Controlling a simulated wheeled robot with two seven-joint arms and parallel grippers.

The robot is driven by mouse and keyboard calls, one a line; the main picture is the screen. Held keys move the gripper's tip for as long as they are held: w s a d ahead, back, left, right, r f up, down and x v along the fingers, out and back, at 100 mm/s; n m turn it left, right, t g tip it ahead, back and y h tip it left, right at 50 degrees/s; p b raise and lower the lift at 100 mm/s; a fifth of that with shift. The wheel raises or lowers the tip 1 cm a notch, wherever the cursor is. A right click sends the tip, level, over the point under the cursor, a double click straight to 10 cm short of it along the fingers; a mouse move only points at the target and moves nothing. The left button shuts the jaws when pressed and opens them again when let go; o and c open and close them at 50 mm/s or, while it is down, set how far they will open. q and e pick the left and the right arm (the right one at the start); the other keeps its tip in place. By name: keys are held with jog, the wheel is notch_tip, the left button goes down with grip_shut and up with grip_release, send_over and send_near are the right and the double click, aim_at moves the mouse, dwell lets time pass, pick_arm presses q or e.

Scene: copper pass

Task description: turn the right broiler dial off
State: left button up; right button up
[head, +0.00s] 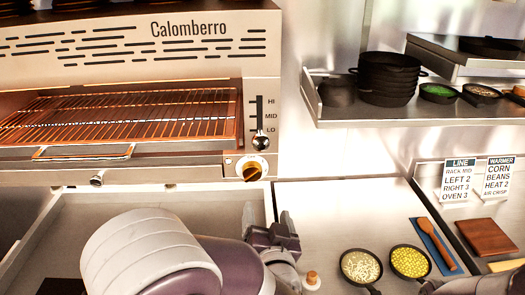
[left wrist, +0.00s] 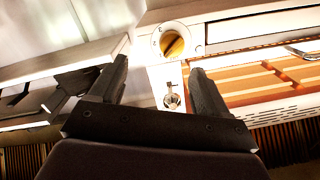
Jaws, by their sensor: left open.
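The right broiler dial (head: 251,170) is an orange-brown knob on a pale round plate, at the right end of the broiler's (head: 205,60) lower front edge. Its grip bar looks slanted. My left gripper (head: 268,218) is open and empty, just below the dial in the head view, its fingers pointing up. In the left wrist view, which looks turned over, the dial (left wrist: 173,43) shows beyond and between the open fingers (left wrist: 158,80), apart from them. Part of my right arm shows at the bottom right corner; its fingers cannot be made out.
A slide lever (head: 260,141) sits above the dial, by the HI, MID and LO marks. The broiler rack (head: 130,115) looks orange. Small pans of beans (head: 360,266) and corn (head: 410,261) stand on the counter. A shelf (head: 430,110) holds stacked dark pans.

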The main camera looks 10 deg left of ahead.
aim_at(254, 178)
pick_arm(q)
jog(key=shift+y, duration=0.6)
jog(key=p+x, duration=0.1)
jog(key=x, duration=0.2)
jog(key=r+p+x, duration=0.1)
jog(key=x, duration=0.3)
jog(key=p+x, duration=0.2)
jog(key=x, duration=0.2)
jog(key=shift+s+a+r, duration=0.1)
jog(key=shift+a+r, duration=0.15)
jog(key=shift+a, duration=0.2)
jog(key=shift+w+a, duration=0.15)
jog(key=shift+w, duration=0.2)
jog(key=shift+w+a, duration=0.1)
jog(key=shift+a, duration=0.15)
jog(key=shift+c, duration=0.3)
jog(key=shift+d+f, duration=0.1)
jog(key=c, duration=1)
